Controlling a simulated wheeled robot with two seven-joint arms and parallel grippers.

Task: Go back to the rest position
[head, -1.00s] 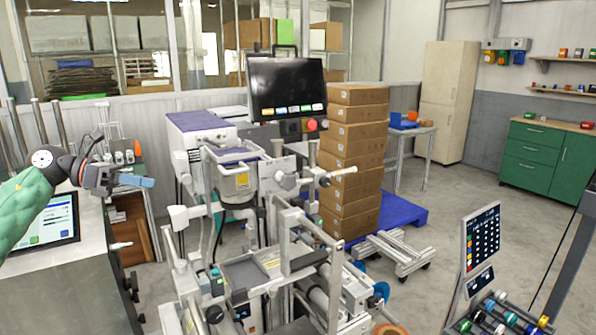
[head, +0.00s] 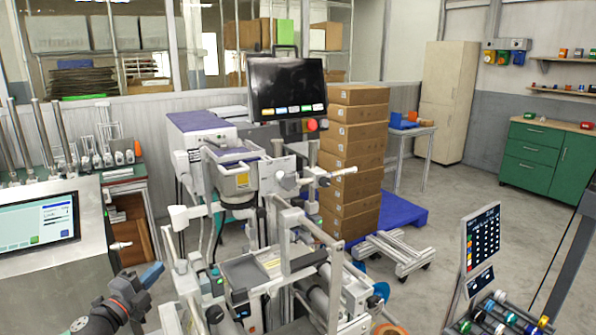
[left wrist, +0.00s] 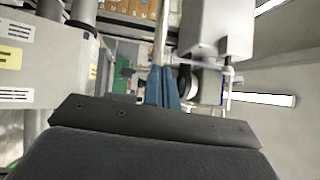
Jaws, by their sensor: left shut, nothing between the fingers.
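My left gripper (head: 151,275) is at the lower left of the head view, low in front of the metal counter and left of the grey machine. Its blue fingers are closed together and hold nothing. The fingers (left wrist: 163,88) also show in the left wrist view, side by side and pointing away, with nothing between them. My right gripper is not in view.
The grey machine (head: 245,272) with its black monitor (head: 287,85) stands in the middle, close to my left gripper. A metal counter with a touch screen (head: 38,222) is at the left. Stacked boxes (head: 352,160) stand behind. A panel (head: 480,240) is at the lower right.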

